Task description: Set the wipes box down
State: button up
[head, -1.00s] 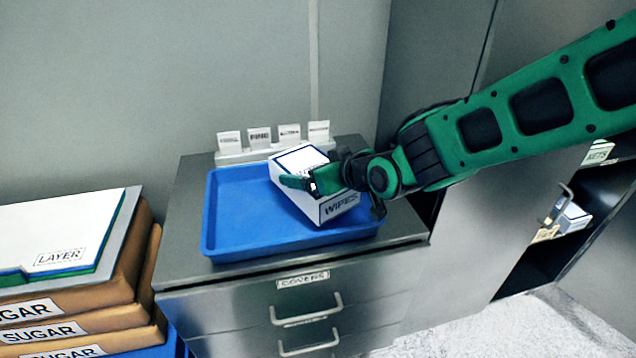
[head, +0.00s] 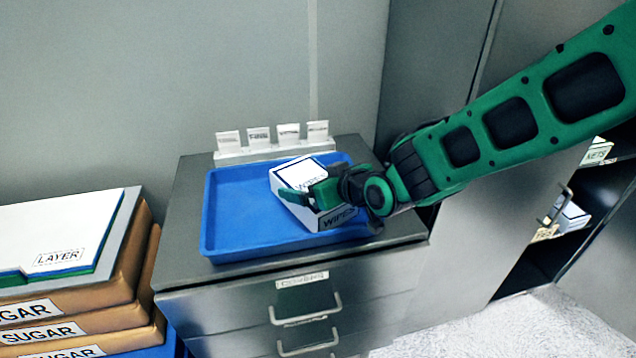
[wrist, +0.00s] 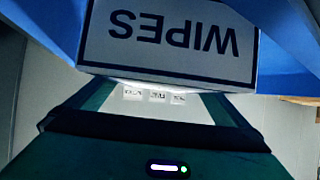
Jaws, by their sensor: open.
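The wipes box (head: 299,175), white with a dark outline on top and a WIPES label on its side, is over the right part of the blue tray (head: 225,245). It appears to rest in the tray, turned at an angle to it. My gripper (head: 326,204) is open at the box, with one green finger (head: 293,198) along its left side. The other finger is mostly hidden behind the wrist. In the wrist view the box's label side (wrist: 170,45) fills the top, upside down, with blue tray on both sides. Contact between fingers and box cannot be told.
The tray lies on a grey drawer cabinet (head: 180,235). A white rack with several label cards (head: 258,137) stands behind it. An open cabinet (head: 545,250) is at right. The tray's left half is clear.

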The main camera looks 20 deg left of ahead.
jog(key=v, duration=1.2)
jog(key=shift+d+f, duration=0.1)
jog(key=shift+d, duration=0.05)
jog(key=w+d+f+m+h, duration=0.2)
jog(key=d+m+h, duration=0.2)
jog(key=d, duration=1.1)
jog(key=w+d+f+m+h, duration=0.1)
jog(key=d+m+h, duration=0.25)
jog(key=d, duration=1.25)
jog(key=s+d+m+g+h, duration=0.1)
jog(key=s+d+m+g, duration=0.1)
jog(key=s+d, duration=0.45)
jog(key=s+d+m+g+h, duration=0.2)
jog(key=s+d+m, duration=0.15)
jog(key=d, duration=0.55)
jog(key=s+d+m+g, duration=0.1)
jog(key=s+d+m, duration=0.1)
jog(key=s, duration=0.5)
jog(key=s+d+m+g, duration=0.2)
jog(key=s+d, duration=0.2)
jog(key=s, duration=0.3)
jog(key=shift+y, duration=0.45)
